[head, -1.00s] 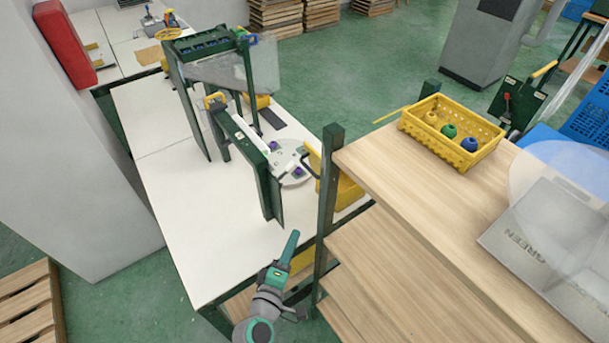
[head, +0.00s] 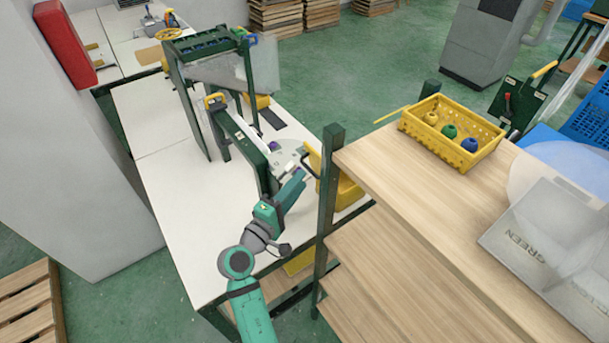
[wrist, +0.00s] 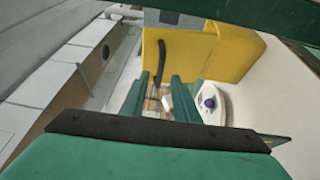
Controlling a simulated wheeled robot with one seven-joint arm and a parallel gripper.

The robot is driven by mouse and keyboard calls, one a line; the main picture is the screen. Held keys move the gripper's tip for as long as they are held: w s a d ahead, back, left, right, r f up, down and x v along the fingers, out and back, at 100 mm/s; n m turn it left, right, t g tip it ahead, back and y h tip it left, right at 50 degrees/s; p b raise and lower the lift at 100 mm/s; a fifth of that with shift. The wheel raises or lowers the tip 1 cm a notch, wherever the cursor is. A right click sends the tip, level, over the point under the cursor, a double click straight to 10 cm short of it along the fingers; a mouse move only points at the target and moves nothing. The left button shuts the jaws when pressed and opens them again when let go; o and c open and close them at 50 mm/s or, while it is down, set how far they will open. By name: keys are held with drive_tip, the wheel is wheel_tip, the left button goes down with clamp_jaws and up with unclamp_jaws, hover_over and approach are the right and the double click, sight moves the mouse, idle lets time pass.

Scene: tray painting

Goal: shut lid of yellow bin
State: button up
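A yellow bin (head: 345,190) stands at the right edge of the white table, partly hidden behind the shelf post and the machine. In the wrist view, yellow panels (wrist: 228,52) fill the top middle, with a black curved strip (wrist: 161,58) along the left one. I cannot tell which panel is the lid or how far it stands open. My gripper (head: 299,172) is over the table, just left of the bin and close to the machine's white plate. In the wrist view, its green fingers (wrist: 160,82) are apart, pointing toward the yellow panels, with nothing visibly held.
A dark green machine frame (head: 240,130) stands left of my gripper. A white part with a purple knob (wrist: 209,101) is right of the fingers. A wooden shelf (head: 400,185) with a yellow basket (head: 485,152) of coloured balls bounds the right. The near white tabletop (head: 200,235) is clear.

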drive_tip(key=shift+x, duration=2)
clamp_jaws()
